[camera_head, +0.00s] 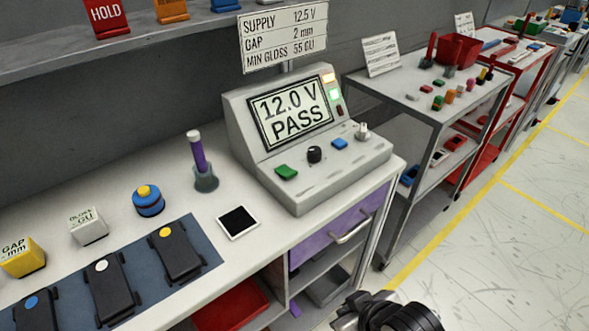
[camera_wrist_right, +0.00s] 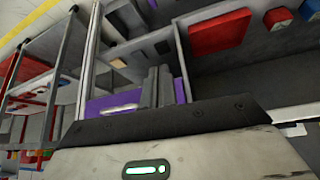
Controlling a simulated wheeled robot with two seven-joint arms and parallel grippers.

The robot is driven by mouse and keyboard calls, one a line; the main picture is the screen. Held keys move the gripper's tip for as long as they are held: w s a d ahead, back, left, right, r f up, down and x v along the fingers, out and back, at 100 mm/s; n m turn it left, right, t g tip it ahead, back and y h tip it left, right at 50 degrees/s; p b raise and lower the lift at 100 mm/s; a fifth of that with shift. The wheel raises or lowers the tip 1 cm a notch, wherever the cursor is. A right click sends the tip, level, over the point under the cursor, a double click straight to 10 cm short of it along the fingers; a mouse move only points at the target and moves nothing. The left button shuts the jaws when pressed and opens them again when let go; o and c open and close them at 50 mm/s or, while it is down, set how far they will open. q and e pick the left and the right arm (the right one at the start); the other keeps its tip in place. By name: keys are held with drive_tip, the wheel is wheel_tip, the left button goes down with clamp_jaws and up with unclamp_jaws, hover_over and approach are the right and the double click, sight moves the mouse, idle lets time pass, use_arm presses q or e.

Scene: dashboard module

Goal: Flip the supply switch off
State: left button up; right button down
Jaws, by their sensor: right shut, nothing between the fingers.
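The grey test console (camera_head: 300,190) stands at the right end of the bench. Its screen (camera_head: 292,118) reads "12.0 V PASS". A small pale toggle-like switch (camera_head: 361,131) sits on the right of its sloped panel. I cannot read any label that marks it as the supply switch. Left of it are a blue button (camera_head: 339,143), a black knob (camera_head: 314,155) and a green button (camera_head: 286,172). My right gripper (camera_head: 352,312) is at the bottom edge, in front of the bench and well away from the console. Its fingers (camera_wrist_right: 158,86) are shut and empty in the wrist view.
A purple drawer (camera_head: 340,228) with a handle is below the console. A sign (camera_head: 284,36) stands above it. A purple tool in a stand (camera_head: 206,180), a dark pad (camera_head: 238,222) and a blue mat (camera_head: 205,249) with black devices lie to the left. A grey cart (camera_head: 409,96) stands at the right.

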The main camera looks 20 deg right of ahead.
use_arm(q)
drive_tip(key=shift+w+a, duration=0.1)
drive_tip(key=shift+w, duration=0.05)
use_arm(e)
drive_tip(key=w+r+n+t+y, duration=0.1)
drive_tip(key=w+r+t, duration=0.2)
drive_tip(key=w+r, duration=0.5)
drive_tip(key=w+r+t+y, duration=0.2)
drive_tip(key=w+r, duration=0.7)
drive_tip(key=r, duration=0.6)
drive_tip(key=shift+d+n+t, duration=0.4)
drive_tip(key=shift+w, duration=0.1)
hover_over(295, 183)
drive_tip(key=w, duration=0.1)
drive_tip(key=f, duration=0.4)
drive_tip(key=shift+a+f+p, duration=0.1)
drive_tip(key=shift+a+p, duration=0.1)
drive_tip(key=shift+p, duration=0.15)
drive_tip(key=f, duration=0.2)
drive_tip(key=shift+s+d+f, duration=0.15)
drive_tip(key=shift+s+f, duration=0.35)
drive_tip(key=shift+f, duration=0.4)
use_arm(q)
drive_tip(key=shift+a+r, duration=0.1)
drive_tip(key=shift+r, duration=0.2)
use_arm(e)
drive_tip(key=shift+f, duration=0.1)
